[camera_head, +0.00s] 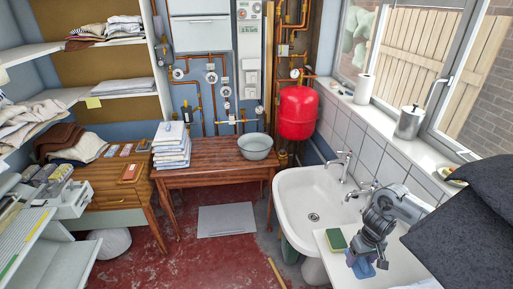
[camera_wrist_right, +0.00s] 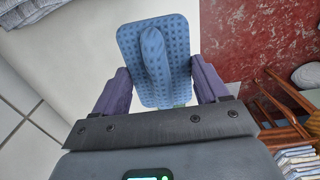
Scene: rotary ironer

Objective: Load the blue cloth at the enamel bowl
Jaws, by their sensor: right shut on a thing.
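The blue cloth (camera_wrist_right: 160,60) has a dark dotted pattern and a raised fold down its middle. In the right wrist view it sits between the two purple fingers of my right gripper (camera_wrist_right: 163,88), which is shut on it. In the head view my right gripper (camera_head: 368,262) is over the white counter beside the sink, with a small bit of the blue cloth (camera_head: 361,269) showing under it. The enamel bowl (camera_head: 258,147), pale grey-blue, stands on the wooden table at the back, well away from the gripper. The bowl's inside looks empty. My left gripper is not in view.
A white sink (camera_head: 311,198) with taps lies between the counter (camera_head: 396,277) and the wooden table (camera_head: 208,174). A green sponge (camera_head: 336,240) lies close to my right gripper. Folded linen (camera_head: 171,148) is stacked left of the bowl. A red tank (camera_head: 297,112) hangs behind, right of the bowl.

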